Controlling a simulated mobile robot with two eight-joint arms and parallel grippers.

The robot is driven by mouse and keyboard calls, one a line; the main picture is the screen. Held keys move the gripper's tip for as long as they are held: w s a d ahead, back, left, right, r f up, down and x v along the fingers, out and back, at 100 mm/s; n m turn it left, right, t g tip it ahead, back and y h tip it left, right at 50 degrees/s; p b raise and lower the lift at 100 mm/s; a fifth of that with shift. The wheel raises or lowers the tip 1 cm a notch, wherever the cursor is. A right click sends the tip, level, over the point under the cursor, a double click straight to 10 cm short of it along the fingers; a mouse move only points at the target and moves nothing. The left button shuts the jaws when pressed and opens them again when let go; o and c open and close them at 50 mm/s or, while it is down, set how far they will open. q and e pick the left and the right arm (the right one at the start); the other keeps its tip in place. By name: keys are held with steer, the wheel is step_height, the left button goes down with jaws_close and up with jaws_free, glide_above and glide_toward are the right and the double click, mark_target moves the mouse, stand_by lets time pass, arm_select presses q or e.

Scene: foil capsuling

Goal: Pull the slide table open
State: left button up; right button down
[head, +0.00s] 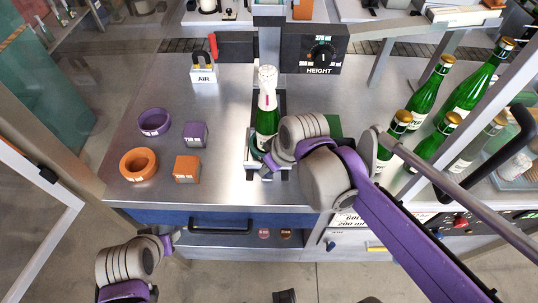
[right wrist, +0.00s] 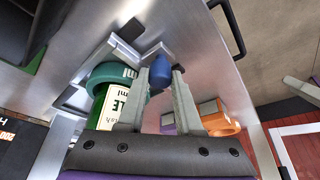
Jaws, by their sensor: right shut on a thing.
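The slide table (head: 283,174) is a small metal carriage at the middle of the steel bench. A green bottle (head: 266,122) with a white and pink foil top stands upright on it. In the right wrist view a teal ring (right wrist: 108,76) sits around the bottle's base, and a blue knob (right wrist: 161,70) is at the carriage's front. My right gripper (head: 267,168) is at the carriage's front edge, shut on the blue knob between its two fingers (right wrist: 160,88). My left gripper (head: 174,238) is low at the left, by the bench front; its fingers are too small to read.
Purple and orange rings (head: 139,164) and matching blocks (head: 187,169) lie left of the bottle. An AIR padlock block (head: 203,73) and a HEIGHT dial (head: 321,54) stand behind. Several green bottles (head: 425,98) stand right. A blue drawer (head: 183,217) with a black handle is below.

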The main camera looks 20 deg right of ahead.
steer(key=shift+s+a, duration=0.1)
steer(key=shift+s, duration=0.15)
steer(key=c, duration=0.6)
jaws_free()
steer(key=shift+r, duration=0.1)
steer(key=v, duration=1)
steer(key=shift+s+r+p, duration=0.2)
steer(key=shift+r+p, duration=0.05)
steer(key=shift+p, duration=0.15)
